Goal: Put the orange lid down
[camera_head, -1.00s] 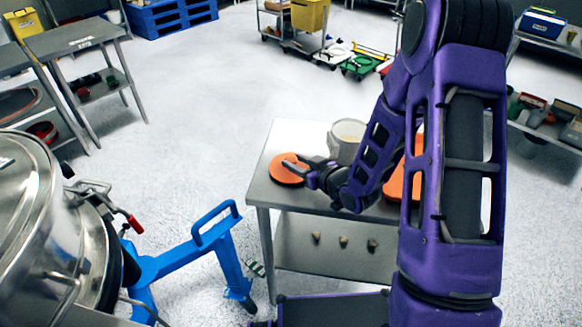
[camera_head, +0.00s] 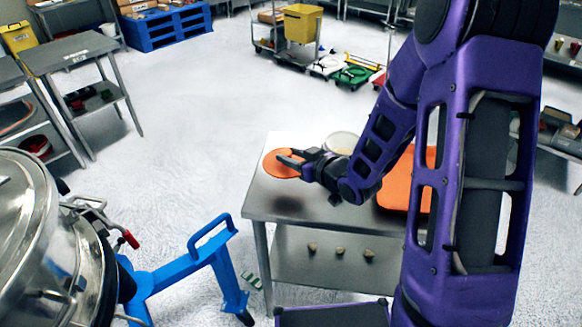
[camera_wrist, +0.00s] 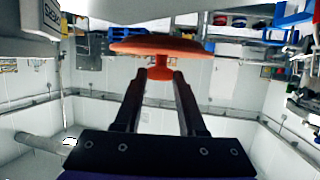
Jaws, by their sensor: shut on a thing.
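The orange lid (camera_head: 283,164) is a round disc over the left part of a steel table (camera_head: 285,195) in the head view. My gripper (camera_head: 290,160) is at the lid, shut on its knob. In the wrist view, which looks upside down, the lid (camera_wrist: 157,46) shows edge-on with its knob between the two fingertips (camera_wrist: 160,76). The lid looks about level. I cannot tell whether it touches the tabletop or hovers above it.
A pale round container (camera_head: 342,142) stands behind my gripper, partly hidden. An orange tray-like item (camera_head: 400,190) lies at the table's right, partly behind my arm. The front left tabletop is bare. A blue frame (camera_head: 185,265) and a steel machine (camera_head: 25,230) stand left.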

